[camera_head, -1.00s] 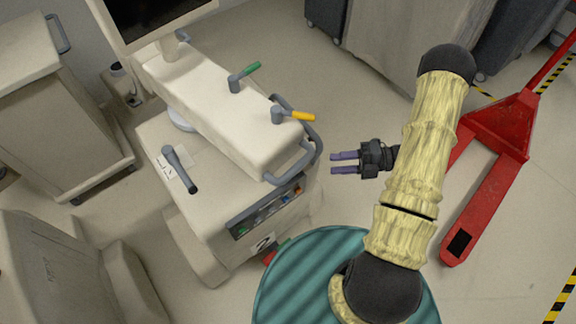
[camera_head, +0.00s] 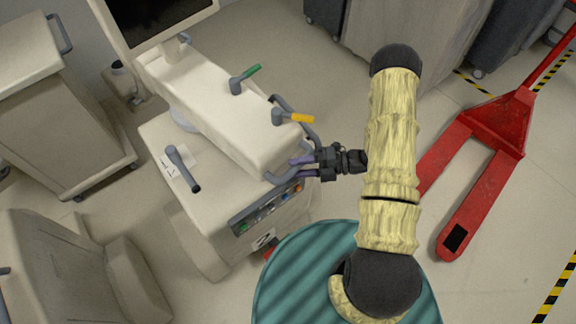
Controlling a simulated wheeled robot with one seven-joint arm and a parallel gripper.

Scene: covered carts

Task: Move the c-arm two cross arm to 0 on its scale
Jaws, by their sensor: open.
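C-arm two is a cream cart with a "2" label (camera_head: 264,240) low on its front. Its cross arm (camera_head: 215,110) is the long cream beam on top, with a grey loop handle (camera_head: 309,134) at its near right end. My gripper (camera_head: 294,168) is open. Its purple fingers reach left to the end handle, one above the other, overlapping it in the picture; contact cannot be told. A dark grey lever (camera_head: 182,168) stands beside a small white marked plate (camera_head: 168,170) on the cart body. Scale figures are too small to read.
Green-tipped (camera_head: 245,78) and yellow-tipped (camera_head: 294,117) levers stand on the beam. A monitor (camera_head: 150,15) is behind. A red pallet jack (camera_head: 490,135) is at right. Covered carts (camera_head: 62,110) are at left.

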